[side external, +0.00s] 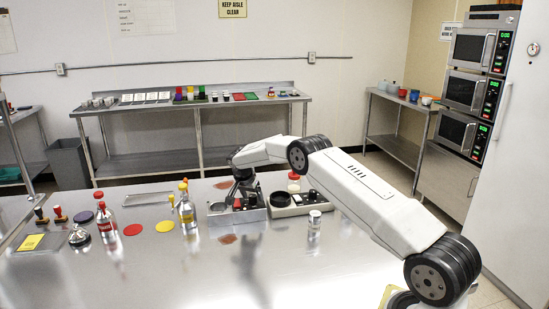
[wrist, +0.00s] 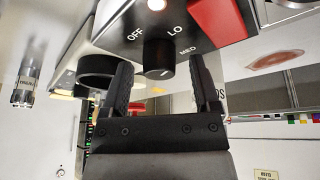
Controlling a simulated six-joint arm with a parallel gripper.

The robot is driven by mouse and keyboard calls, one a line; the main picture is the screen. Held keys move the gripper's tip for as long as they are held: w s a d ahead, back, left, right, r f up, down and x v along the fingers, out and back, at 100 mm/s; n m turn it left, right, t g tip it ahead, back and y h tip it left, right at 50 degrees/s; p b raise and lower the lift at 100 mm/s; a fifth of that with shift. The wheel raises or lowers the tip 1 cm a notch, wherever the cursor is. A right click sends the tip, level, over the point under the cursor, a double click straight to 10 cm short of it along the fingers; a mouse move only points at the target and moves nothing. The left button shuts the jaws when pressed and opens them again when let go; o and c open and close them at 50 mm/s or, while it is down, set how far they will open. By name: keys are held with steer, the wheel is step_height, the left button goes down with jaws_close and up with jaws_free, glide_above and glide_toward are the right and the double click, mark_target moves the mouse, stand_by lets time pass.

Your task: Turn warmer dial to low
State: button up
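The warmer (side external: 252,214) is a small metal box on the steel counter, left of the black round pan. In the wrist view its dark front panel (wrist: 110,30) carries the labels OFF, LO and MED around a black dial (wrist: 158,52). A small pale mark shows on the dial, but I cannot tell which label it points to. My gripper (wrist: 160,66) is open, with one black finger on each side of the dial and gaps visible between. In the side view my gripper (side external: 241,176) is over the warmer and hides part of it.
A red switch (wrist: 216,20) and a lit round lamp (wrist: 156,4) are on the panel near the dial. A black round pan (side external: 280,199) and a silver-lidded jar (side external: 314,218) stand to the right. Bottles (side external: 187,212) stand to the left.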

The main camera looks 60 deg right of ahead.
steer(key=v, duration=0.7)
steer(key=shift+r, duration=0.4)
steer(key=shift+a, duration=0.2)
steer(key=s+a+r+n+t+y, duration=0.1)
steer(key=s+a+n, duration=0.4)
steer(key=a, duration=0.4)
steer(key=s+a+r+n+t+y, duration=0.1)
steer(key=s+a+r+n+y, duration=0.1)
steer(key=s+a+n, duration=0.35)
steer(key=s+a+f+n, duration=0.1)
steer(key=s+a+n, duration=0.1)
steer(key=s+a, duration=0.4)
steer(key=s+a+f+n+y, duration=0.1)
steer(key=s+a+n, duration=0.2)
steer(key=s, duration=1.1)
steer(key=a, duration=0.3)
steer(key=shift+a+f+n+y, duration=0.15)
steer(key=shift+a+n+y, duration=0.15)
steer(key=shift+a+n, duration=0.05)
